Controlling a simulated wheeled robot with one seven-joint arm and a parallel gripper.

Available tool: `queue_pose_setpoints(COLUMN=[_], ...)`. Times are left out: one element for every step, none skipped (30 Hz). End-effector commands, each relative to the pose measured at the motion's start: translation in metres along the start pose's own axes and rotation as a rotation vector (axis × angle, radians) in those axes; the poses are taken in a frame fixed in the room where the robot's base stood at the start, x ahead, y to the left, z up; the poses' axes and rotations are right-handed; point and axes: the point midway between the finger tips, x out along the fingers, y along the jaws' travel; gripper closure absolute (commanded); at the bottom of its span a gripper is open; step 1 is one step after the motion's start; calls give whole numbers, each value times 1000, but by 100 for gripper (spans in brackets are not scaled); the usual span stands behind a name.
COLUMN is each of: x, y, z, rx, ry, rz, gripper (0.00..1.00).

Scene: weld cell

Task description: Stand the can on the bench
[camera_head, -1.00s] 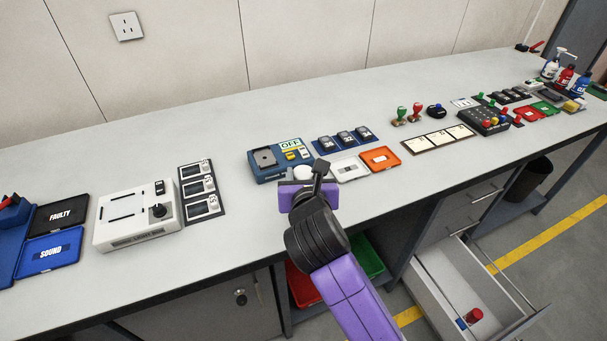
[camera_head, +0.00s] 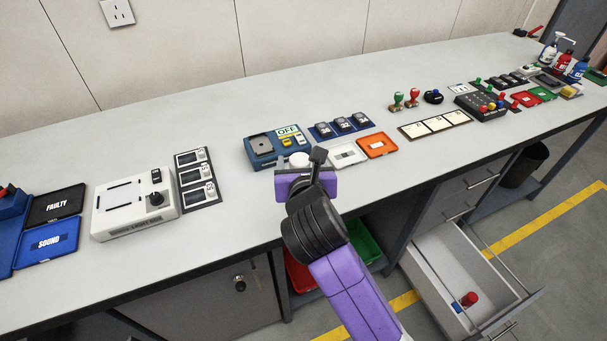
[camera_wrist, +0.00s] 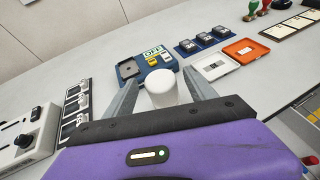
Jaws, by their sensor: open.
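A plain white cylinder (camera_wrist: 163,89), which looks like the can, stands upright on the bench (camera_head: 225,225) near its front edge. In the head view only its pale round top (camera_head: 299,159) shows, just beyond my gripper (camera_head: 303,173). In the wrist view, my gripper (camera_wrist: 161,77) is open, with one finger on each side of the cylinder. Slim gaps seem to separate it from the fingers. Its lower part is hidden behind the purple gripper body.
A blue device (camera_head: 262,152) stands just behind the cylinder. White (camera_head: 346,155) and orange (camera_head: 378,145) trays lie to the right, a white box (camera_head: 133,207) to the left. An open drawer (camera_head: 447,262) below holds a red cylindrical item (camera_head: 469,299).

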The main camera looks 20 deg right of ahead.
Motion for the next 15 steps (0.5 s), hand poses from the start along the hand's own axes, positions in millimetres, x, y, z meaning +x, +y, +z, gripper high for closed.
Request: queue_pose_setpoints(x=[-10,-16,-25,-31,-38,-46,-53,-59,-66,-72,-77,-83,-88,-91,-96], y=[1,0,0,1,1,1,0,1,1,1,1,0,1,1,1], z=[-1,0,-1,-1,0,-1,0,0,-1,-1,0,0,0,0,0], rx=[2,1,1,2,2,2,1,0,1,1,1,1,1,0,0], ry=[0,-1,0,0,-1,1,0,-1,0,1,-1,0,0,0,-1], rz=[2,2,2,3,4,3,3,3,3,3,3,2,2,2,3], gripper=[35,35,35,35,35,35,35,35,35,35,35,35,35,35,35])
